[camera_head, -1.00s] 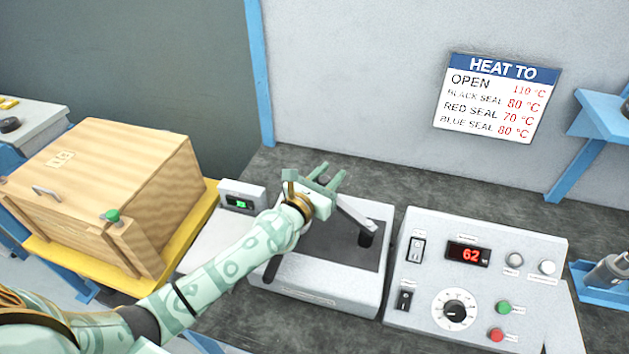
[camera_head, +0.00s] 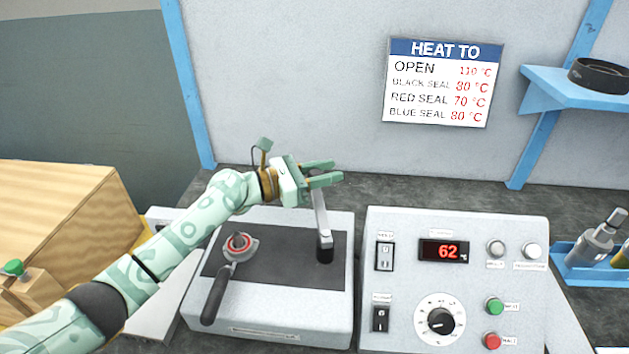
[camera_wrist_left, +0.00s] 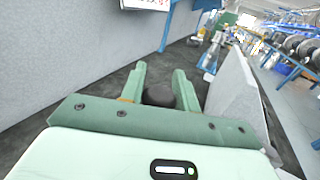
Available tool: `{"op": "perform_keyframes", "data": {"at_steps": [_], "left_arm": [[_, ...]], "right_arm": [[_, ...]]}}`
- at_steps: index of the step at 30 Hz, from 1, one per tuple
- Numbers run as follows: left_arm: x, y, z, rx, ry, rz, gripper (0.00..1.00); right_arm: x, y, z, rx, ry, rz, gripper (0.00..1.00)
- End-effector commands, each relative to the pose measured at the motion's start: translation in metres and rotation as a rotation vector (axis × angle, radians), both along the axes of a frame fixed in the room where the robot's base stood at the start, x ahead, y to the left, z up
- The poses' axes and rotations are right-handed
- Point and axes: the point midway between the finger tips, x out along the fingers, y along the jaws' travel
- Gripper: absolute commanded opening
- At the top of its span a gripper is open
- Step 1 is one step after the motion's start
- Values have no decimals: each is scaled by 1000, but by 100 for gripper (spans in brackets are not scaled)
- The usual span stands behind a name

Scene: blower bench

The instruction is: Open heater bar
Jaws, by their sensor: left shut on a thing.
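The heater bar (camera_head: 320,216) is a grey metal arm on the right part of the white bench unit (camera_head: 270,316). It rises from a black block (camera_head: 325,252) towards the back. My left gripper (camera_head: 322,174) is at its upper, far end. In the left wrist view a dark round knob (camera_wrist_left: 159,96) sits between the fingers of the left gripper (camera_wrist_left: 163,85), which are shut on it. In the head view the fingers hide this knob. My right gripper is in neither view.
A control box (camera_head: 460,275) with a red display reading 62 stands close on the right. A wall sign (camera_head: 443,82) lists temperatures; a blue shelf (camera_head: 560,92) holds a black ring (camera_head: 600,75).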

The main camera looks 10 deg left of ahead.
Motion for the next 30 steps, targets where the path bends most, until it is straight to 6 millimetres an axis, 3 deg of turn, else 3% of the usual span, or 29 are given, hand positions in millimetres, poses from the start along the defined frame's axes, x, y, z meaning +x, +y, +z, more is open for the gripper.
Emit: {"op": "perform_keyframes", "data": {"at_steps": [6,21,22,23,24,30], "left_arm": [[2,-7,-2,0,0,-53,0],[2,-9,1,-2,0,-68,0],[2,-10,1,-2,-1,-68,39],[2,-10,1,-2,-1,-68,48],[2,-10,1,-2,-1,-68,53],[2,-10,1,-1,-1,-69,53]], "right_arm": [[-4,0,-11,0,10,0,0],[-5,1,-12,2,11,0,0],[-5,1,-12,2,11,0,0],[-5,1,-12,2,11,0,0],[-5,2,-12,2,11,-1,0],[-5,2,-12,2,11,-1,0]]}}
